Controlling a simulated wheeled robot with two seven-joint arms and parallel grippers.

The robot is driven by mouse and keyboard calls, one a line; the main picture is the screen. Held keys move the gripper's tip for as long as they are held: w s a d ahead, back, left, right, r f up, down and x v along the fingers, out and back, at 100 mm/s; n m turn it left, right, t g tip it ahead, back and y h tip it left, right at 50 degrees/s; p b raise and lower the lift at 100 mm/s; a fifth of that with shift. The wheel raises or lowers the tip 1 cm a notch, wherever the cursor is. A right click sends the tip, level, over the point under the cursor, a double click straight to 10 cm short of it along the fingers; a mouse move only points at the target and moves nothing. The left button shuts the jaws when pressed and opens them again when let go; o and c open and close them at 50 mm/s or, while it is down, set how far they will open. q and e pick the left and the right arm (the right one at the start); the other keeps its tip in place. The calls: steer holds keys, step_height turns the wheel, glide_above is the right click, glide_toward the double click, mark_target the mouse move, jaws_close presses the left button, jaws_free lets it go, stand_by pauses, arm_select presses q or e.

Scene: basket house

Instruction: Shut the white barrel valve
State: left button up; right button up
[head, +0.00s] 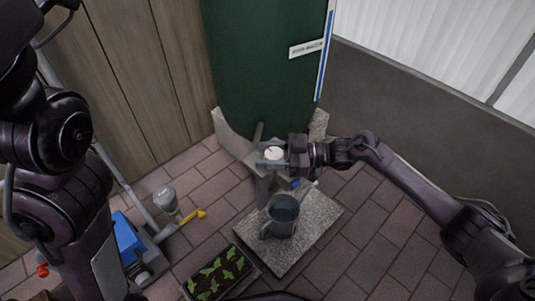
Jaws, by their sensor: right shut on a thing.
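The white barrel valve (274,153) is at the foot of the tall green barrel (262,75), in the middle of the head view. My right gripper (271,156) reaches in from the right, with its fingers on either side of the valve, shut on it. The fingers hide part of the valve, and its exact turn angle is hard to tell. A grey watering can (283,222) stands below the valve on a stone slab (316,222). My left arm fills the left side, and its gripper does not show.
A tray of seedlings (222,277) lies at the bottom. A blue box (127,240), a grey lamp-like object (165,199) and a yellow handle (194,216) are at lower left. A wooden wall (130,80) and a grey wall (400,105) flank the barrel. Brick floor is clear at lower right.

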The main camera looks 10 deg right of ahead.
steer(key=o, duration=1)
steer(key=shift+a, duration=0.15)
steer(key=d, duration=0.2)
steer(key=s+d+p, duration=0.1)
steer(key=d, duration=0.4)
steer(key=shift+s+d+p, duration=0.15)
steer(key=shift+d+p, duration=0.2)
steer(key=shift+p, duration=0.05)
